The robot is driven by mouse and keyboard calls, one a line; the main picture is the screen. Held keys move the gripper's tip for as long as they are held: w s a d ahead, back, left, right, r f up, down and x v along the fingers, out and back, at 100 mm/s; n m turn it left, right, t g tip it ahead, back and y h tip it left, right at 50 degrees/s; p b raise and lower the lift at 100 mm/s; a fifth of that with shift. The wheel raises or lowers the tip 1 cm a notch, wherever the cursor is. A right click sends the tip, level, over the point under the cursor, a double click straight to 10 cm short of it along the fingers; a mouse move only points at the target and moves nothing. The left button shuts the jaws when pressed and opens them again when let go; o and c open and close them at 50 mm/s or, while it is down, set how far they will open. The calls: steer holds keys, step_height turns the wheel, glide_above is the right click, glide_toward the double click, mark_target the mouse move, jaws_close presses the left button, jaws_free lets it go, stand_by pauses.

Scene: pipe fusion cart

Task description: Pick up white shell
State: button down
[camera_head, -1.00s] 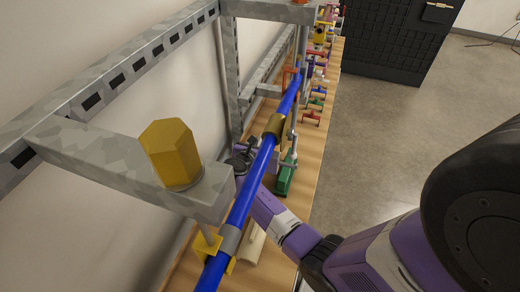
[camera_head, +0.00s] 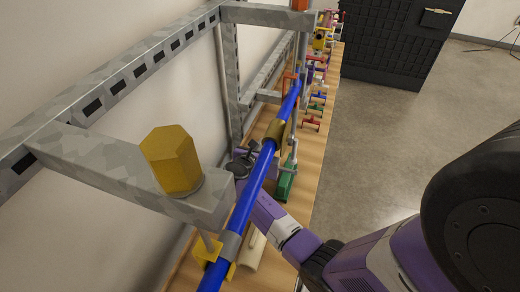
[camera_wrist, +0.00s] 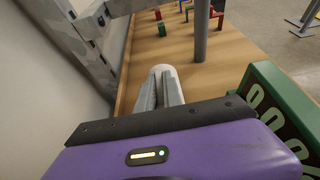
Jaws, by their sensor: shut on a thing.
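In the wrist view, a white shell (camera_wrist: 161,71) with a rounded far end shows between the fingers of my gripper (camera_wrist: 161,92). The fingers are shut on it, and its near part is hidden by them. It appears just above the wooden bench; I cannot tell whether it touches the wood. In the head view, my purple wrist passes below the blue pipe, and the fingers and the held shell are hidden or too small to make out.
The blue pipe (camera_head: 243,207) crosses over my wrist. A green device (camera_wrist: 270,88) stands close on my right. A grey post (camera_wrist: 201,30) rises ahead. A metal frame (camera_head: 120,170) with a yellow hex part (camera_head: 171,160) is at left. A cream piece (camera_head: 251,250) lies on the bench.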

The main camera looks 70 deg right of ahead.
steer(key=shift+r, duration=0.4)
step_height(320, 180, up, 2)
steer(key=shift+r, duration=0.15)
steer(key=a, duration=0.6)
steer(key=s+a, duration=0.1)
steer(key=a, duration=0.5)
steer(key=a+b, duration=0.1)
steer(key=a, duration=0.5)
steer(key=shift+s, duration=0.15)
